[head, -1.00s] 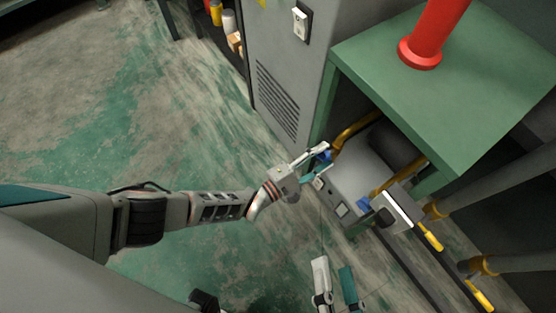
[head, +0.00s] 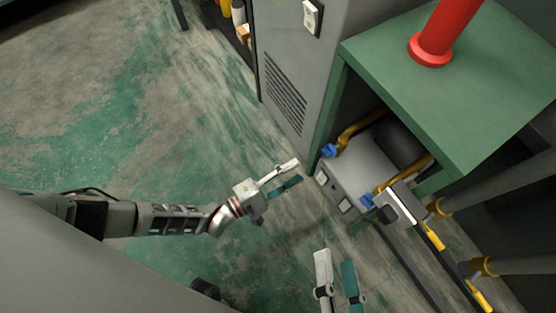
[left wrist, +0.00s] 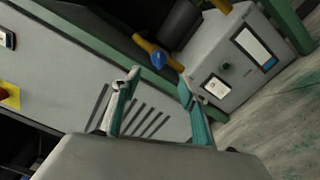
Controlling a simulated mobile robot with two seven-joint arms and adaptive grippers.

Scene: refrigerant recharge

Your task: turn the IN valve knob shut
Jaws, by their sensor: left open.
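A blue valve knob (head: 329,150) sits on a yellow hose at the back left of a grey machine (head: 352,165). A second blue knob (head: 367,201) sits at the machine's right, by another yellow hose. I cannot read which is marked IN. My left gripper (head: 297,171) is open and empty, to the left of the first knob and apart from it. In the left wrist view, one blue knob (left wrist: 159,59) shows beyond and between the open fingers (left wrist: 158,82). My right gripper (head: 335,259) is open and empty at the bottom, below the machine.
A green bench (head: 450,90) with a red cylinder (head: 436,38) stands over the machine, its leg close to the first knob. A grey cabinet (head: 290,60) stands to the left. Grey pipes with yellow handles (head: 435,236) lie at right. The floor (head: 130,130) at left is clear.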

